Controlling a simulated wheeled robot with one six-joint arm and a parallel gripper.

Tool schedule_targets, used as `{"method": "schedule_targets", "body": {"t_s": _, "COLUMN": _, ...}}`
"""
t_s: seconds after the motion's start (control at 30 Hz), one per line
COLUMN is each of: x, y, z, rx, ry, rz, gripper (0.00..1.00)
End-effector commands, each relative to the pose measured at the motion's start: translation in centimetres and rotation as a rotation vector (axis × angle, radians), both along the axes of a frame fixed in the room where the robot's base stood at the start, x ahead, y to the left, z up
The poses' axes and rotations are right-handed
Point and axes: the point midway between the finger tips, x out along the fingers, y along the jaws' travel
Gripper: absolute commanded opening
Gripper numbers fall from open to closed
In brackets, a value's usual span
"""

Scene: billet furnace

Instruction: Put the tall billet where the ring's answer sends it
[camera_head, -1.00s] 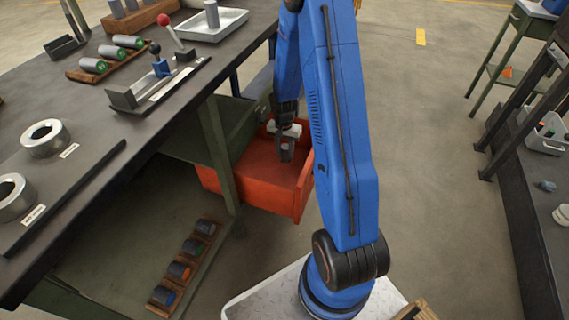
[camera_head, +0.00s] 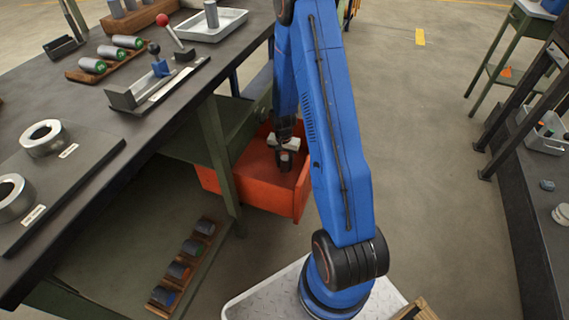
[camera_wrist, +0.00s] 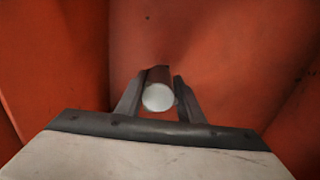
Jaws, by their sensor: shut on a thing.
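In the wrist view my gripper (camera_wrist: 158,98) is shut on a billet (camera_wrist: 158,97), whose pale round end faces the camera between the two fingers. The billet's body is dark in the wrist view and mostly hidden by its own end and the fingers. The bin's red walls surround it. I cannot tell whether the billet touches the bin floor. Two steel rings (camera_head: 45,138) (camera_head: 12,195) lie on a dark plate on the bench, each with a small label.
A rack of dark billets (camera_head: 182,262) sits below.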

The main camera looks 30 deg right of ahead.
Motion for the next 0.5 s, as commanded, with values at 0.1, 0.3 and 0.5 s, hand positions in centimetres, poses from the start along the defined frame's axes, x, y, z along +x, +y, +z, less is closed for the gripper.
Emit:
{"method": "schedule_targets", "body": {"t_s": 0.1, "x": 0.03, "y": -0.01, "z": -0.04, "rx": 0.0, "ry": 0.0, "rz": 0.0, "gripper": 0.0}}
{"method": "schedule_targets", "body": {"t_s": 0.3, "x": 0.02, "y": -0.01, "z": -0.48, "rx": 0.0, "ry": 0.0, "rz": 0.0, "gripper": 0.0}}
{"method": "schedule_targets", "body": {"t_s": 0.5, "x": 0.02, "y": -0.01, "z": -0.88, "rx": 0.0, "ry": 0.0, "rz": 0.001, "gripper": 0.0}}
